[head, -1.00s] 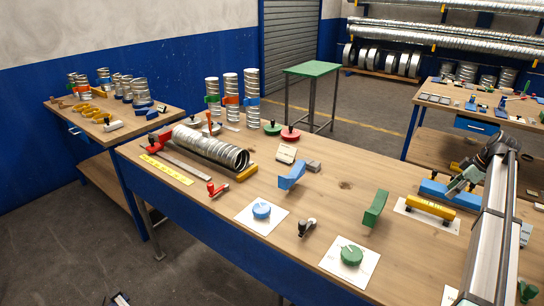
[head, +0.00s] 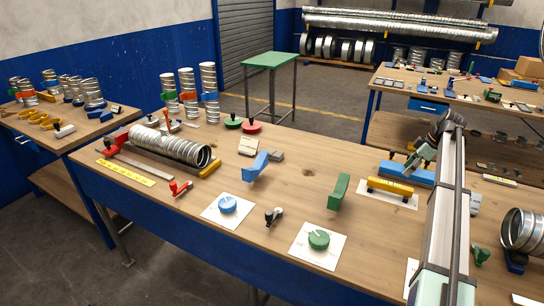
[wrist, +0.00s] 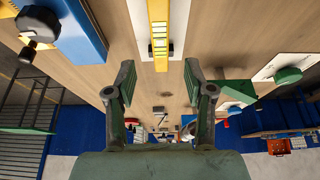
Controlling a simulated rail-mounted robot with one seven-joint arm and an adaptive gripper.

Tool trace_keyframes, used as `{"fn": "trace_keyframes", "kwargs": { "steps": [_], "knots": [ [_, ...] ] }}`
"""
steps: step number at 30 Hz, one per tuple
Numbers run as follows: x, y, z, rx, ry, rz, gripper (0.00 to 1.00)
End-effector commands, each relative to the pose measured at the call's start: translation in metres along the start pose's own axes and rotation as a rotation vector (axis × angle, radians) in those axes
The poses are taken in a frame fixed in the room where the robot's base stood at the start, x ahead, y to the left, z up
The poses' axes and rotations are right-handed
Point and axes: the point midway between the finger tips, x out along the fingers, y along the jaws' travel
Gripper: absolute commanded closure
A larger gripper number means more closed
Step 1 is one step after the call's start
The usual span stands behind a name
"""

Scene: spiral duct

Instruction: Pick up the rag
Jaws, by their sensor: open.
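I cannot make out a rag for certain in either view. A small flat grey piece (head: 276,156) lies on the bench beside a pale box-like item (head: 249,146), too small to tell whether it is cloth. My gripper (wrist: 158,84) is open and empty in the wrist view, its two fingers wide apart. In the head view it hangs at the end of my arm near a blue block (head: 407,172). A yellow bar (wrist: 158,28) on a white plate shows beyond and between the fingers, apart from them. It also shows in the head view (head: 390,189).
The bench also bears a flexible metal duct (head: 170,145), blue (head: 256,167) and green (head: 339,191) angled blocks, and blue (head: 227,204) and green (head: 318,239) knobs on white plates. A green-topped stand (head: 270,60) is behind. Bare wood lies around the angled blocks.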

Motion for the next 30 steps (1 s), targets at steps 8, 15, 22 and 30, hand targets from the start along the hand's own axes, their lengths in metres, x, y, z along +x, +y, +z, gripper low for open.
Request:
{"fn": "trace_keyframes", "kwargs": {
  "steps": [8,15,22,30],
  "knots": [
    [0.000,0.000,0.000,0.000,0.000,0.000,0.47],
    [0.000,0.000,0.000,0.000,0.000,0.000,0.10],
    [0.000,0.000,0.000,0.000,0.000,0.000,0.10],
    [0.020,-0.002,-0.039,-0.051,0.000,-0.012,0.10]
  ]
}}
